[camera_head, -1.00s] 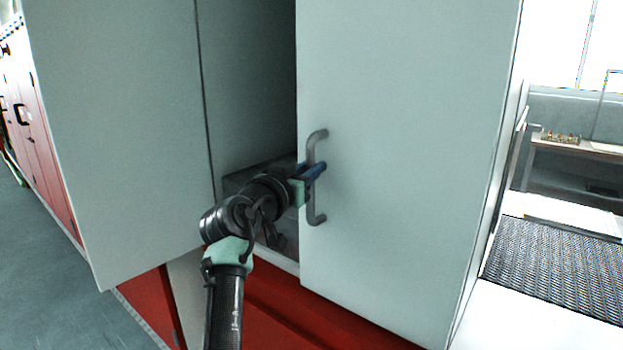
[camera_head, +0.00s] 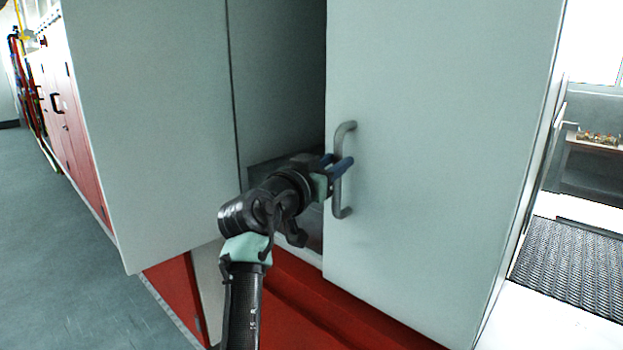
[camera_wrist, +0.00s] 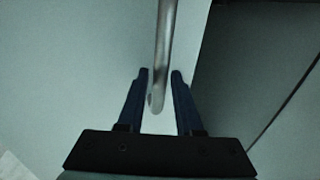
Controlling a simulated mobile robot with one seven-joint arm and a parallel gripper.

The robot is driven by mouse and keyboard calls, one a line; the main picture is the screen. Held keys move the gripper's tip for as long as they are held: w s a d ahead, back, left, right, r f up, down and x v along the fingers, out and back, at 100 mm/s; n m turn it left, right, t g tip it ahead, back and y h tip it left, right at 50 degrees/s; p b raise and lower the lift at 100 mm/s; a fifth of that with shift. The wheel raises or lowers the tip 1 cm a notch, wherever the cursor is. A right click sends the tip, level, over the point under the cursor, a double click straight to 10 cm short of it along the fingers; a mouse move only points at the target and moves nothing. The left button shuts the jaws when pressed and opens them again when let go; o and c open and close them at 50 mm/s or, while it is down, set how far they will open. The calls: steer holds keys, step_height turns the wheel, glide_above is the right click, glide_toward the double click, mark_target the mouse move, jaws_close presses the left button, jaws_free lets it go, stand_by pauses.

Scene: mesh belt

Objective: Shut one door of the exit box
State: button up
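The exit box is a pale grey cabinet on a red base. Its right door (camera_head: 430,190) looks nearly closed and carries a grey bar handle (camera_head: 340,190). Its left door (camera_head: 150,130) stands swung open, and a dark gap shows between the doors. My gripper (camera_head: 340,163) is at the handle of the right door. In the wrist view the blue fingers (camera_wrist: 157,75) are open, one on each side of the handle bar (camera_wrist: 164,50), with a visible gap on both sides. The handle's bar end lies between the fingers.
A black mesh belt (camera_head: 570,265) on a white surface lies to the right of the box. Red cabinets (camera_head: 75,125) line the wall at the far left. The grey floor (camera_head: 50,240) at the left is clear.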

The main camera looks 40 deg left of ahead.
steer(key=b+v, duration=0.2)
steer(key=v, duration=0.8)
steer(key=shift+s, duration=0.4)
steer(key=w+d+r+m+t+h+p, duration=0.1)
steer(key=d+r+t+p, duration=0.1)
steer(key=d+r, duration=0.7)
steer(key=w+d+r+m+t+p, duration=0.1)
steer(key=d+r+t+p, duration=0.15)
steer(key=d+r, duration=0.75)
steer(key=s+d+r+t+h, duration=0.1)
steer(key=s+d+r+t, duration=0.1)
steer(key=s+d, duration=0.3)
steer(key=s+d+r+t+h, duration=0.2)
steer(key=s+d, duration=0.4)
steer(key=d, duration=0.7)
step_height(320, 180, up, 2)
steer(key=shift+s+m+t+p, duration=0.3)
steer(key=shift+t+p, duration=0.15)
steer(key=shift+t, duration=0.2)
steer(key=shift+a, duration=0.15)
